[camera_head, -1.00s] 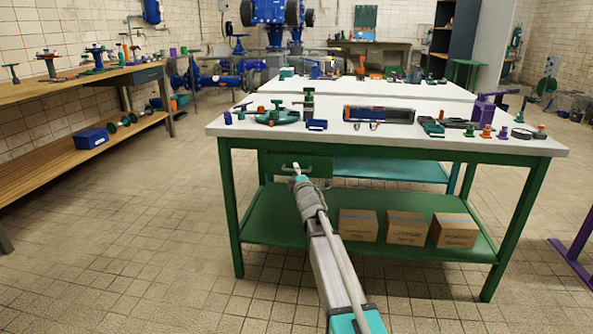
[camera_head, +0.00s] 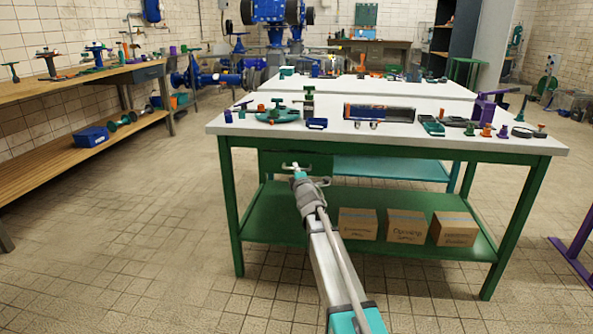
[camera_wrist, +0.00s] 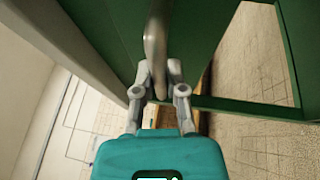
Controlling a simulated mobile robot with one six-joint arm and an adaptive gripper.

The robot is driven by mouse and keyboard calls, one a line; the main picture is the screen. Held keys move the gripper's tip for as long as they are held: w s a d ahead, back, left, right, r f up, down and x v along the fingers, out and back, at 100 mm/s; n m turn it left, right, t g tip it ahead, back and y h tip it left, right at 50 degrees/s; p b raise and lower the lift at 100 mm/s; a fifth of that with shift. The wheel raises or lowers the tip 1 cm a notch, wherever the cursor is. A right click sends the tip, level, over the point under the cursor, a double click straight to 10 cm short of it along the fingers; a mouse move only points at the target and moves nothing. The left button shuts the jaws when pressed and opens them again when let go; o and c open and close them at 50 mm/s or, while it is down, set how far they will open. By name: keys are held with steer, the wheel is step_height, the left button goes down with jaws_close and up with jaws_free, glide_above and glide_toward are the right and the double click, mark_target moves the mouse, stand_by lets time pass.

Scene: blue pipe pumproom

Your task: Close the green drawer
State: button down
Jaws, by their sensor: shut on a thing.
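The green drawer (camera_head: 322,165) sits under the left front of the white-topped green workbench (camera_head: 440,147). Its pale bar handle (camera_head: 287,166) is on the front. My gripper (camera_head: 299,173) is at this handle. In the wrist view, my gripper (camera_wrist: 159,78) has its two grey fingers closed around the metal handle (camera_wrist: 154,42), with the green front (camera_wrist: 105,30) just beyond. My arm hides part of the area below the drawer, and I cannot tell exactly how far out the drawer stands.
Cardboard boxes (camera_head: 405,227) stand on the lower green shelf (camera_head: 275,222). Valves and tools cover the benchtop, including a green round part (camera_head: 278,115). A wooden bench (camera_head: 70,88) stands at the left. The tiled floor (camera_head: 150,230) between is clear.

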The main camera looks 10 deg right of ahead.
steer(key=shift+w+d, duration=0.2)
steer(key=shift+w, duration=0.45)
steer(key=shift+w+d, duration=0.2)
steer(key=shift+w, duration=0.4)
steer(key=c, duration=0.7)
jaws_free()
steer(key=shift+s, duration=0.2)
